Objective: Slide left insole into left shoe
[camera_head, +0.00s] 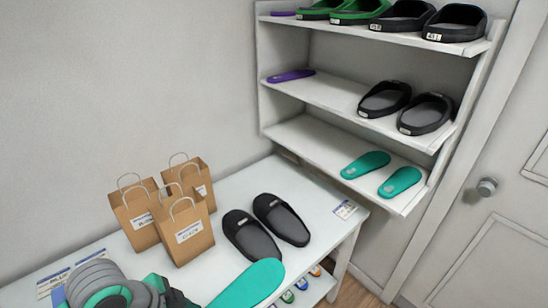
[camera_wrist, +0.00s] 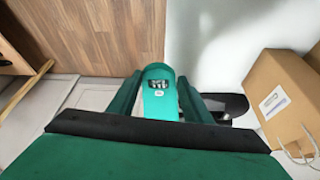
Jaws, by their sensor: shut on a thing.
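My gripper (camera_wrist: 157,90) is shut on a teal insole; in the wrist view the insole (camera_wrist: 158,103), with a dark printed label, sits between the two green fingers. Two black open-heeled shoes stand side by side on the white table, a nearer one (camera_head: 250,238) and a farther one (camera_head: 283,219). Part of a black shoe (camera_wrist: 232,106) shows behind the right finger in the wrist view. Which shoe is left is not clear.
Several brown paper bags (camera_head: 190,226) stand left of the shoes; a bag (camera_wrist: 283,92) also shows at right in the wrist view. A white shelf (camera_head: 320,147) at back right holds teal insoles and black shoes.

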